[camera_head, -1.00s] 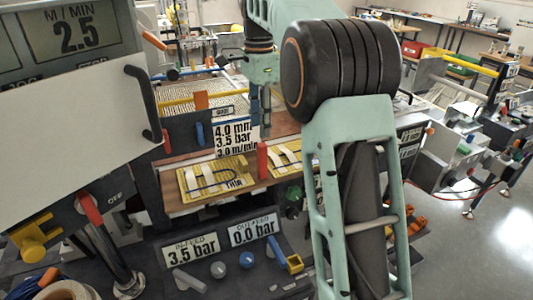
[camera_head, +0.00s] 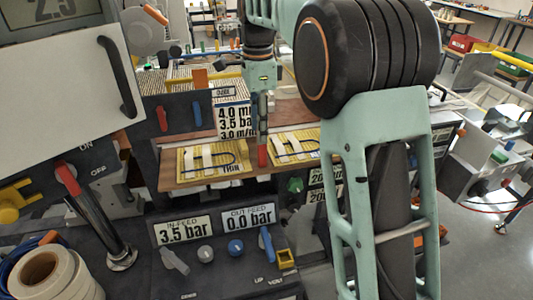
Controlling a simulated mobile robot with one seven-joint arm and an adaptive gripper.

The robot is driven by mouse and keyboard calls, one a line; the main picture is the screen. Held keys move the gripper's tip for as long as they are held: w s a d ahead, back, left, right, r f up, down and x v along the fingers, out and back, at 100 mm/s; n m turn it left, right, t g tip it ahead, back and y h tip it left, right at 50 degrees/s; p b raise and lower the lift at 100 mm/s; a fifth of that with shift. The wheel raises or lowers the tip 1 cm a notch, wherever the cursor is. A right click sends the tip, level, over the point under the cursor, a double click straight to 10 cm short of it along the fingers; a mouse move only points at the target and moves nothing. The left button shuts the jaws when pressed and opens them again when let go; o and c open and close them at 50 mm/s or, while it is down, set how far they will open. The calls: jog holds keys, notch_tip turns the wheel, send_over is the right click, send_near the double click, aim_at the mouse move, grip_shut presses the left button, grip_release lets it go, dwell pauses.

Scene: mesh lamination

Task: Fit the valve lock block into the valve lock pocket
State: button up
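My gripper (camera_head: 262,132) hangs down behind the front bench edge, in front of the grey label panel. It is small and dark here, and I cannot tell whether its fingers are open or shut. A small red piece (camera_head: 262,157) shows just below its tip, between two yellow trays; I cannot tell whether it is held or stands apart. A yellow square frame with a dark opening (camera_head: 287,259) sits on the lower control panel, right of a blue lever (camera_head: 267,242); it may be the valve lock pocket. I cannot surely identify the valve lock block.
Two yellow trays with white strips (camera_head: 187,172) (camera_head: 279,157) lie on the brown bench. The IN-FEED display (camera_head: 184,229) and OUT-FEED display (camera_head: 248,218) stand above several knobs. A red-handled lever (camera_head: 68,179) rises at left, near tape rolls (camera_head: 52,277). My arm covers the right centre.

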aim_at(261, 155)
notch_tip(261, 155, down, 4)
jog(key=shift+r, duration=0.1)
notch_tip(261, 155, down, 6)
jog(key=shift+w+d+r, duration=0.15)
grip_shut()
dwell(0.3)
